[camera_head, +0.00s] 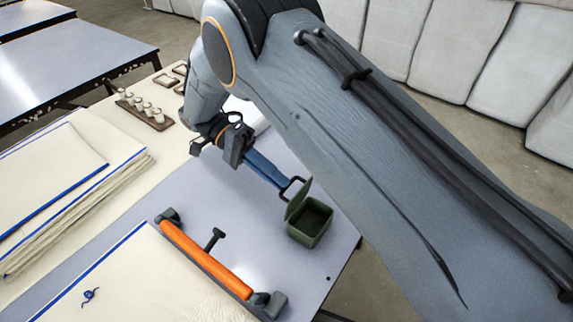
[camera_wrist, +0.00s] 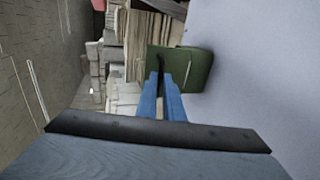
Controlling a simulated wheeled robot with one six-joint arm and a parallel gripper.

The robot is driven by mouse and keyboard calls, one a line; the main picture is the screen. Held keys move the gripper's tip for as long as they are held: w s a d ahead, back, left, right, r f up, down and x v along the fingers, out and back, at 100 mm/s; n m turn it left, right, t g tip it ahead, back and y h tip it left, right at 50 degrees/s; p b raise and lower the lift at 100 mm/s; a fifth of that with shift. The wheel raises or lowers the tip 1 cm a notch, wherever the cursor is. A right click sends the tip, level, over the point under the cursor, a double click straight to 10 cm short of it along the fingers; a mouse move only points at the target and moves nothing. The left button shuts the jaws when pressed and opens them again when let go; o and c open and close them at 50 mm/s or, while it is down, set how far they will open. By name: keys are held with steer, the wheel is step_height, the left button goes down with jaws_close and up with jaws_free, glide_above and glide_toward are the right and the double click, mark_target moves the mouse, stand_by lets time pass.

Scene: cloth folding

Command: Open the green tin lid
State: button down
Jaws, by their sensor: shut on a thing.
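The green tin (camera_head: 308,226) stands on the grey tabletop near its right edge, and its dark inside shows from above. Its green lid (camera_head: 297,200) is tilted up steeply at the tin's far-left side, with a dark loop handle at its upper end. My gripper (camera_head: 284,184) reaches down from the upper left, and its blue fingers are shut on the lid at the handle. In the wrist view the fingers (camera_wrist: 168,78) meet the green surface (camera_wrist: 196,72); the exact grip on the handle is hidden there.
An orange roller (camera_head: 205,258) with dark end mounts lies left of the tin, beside a pale cloth (camera_head: 150,285). A folded cloth stack (camera_head: 60,195) is at left. A rack of small pots (camera_head: 143,110) stands at the back. The tabletop between roller and tin is mostly clear.

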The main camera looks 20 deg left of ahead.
steer(key=shift+f, duration=0.1)
stand_by(0.4)
steer(key=c, duration=1.9)
jaws_free()
steer(key=shift+a, duration=0.1)
step_height(320, 180, up, 10)
steer(key=p, duration=0.9)
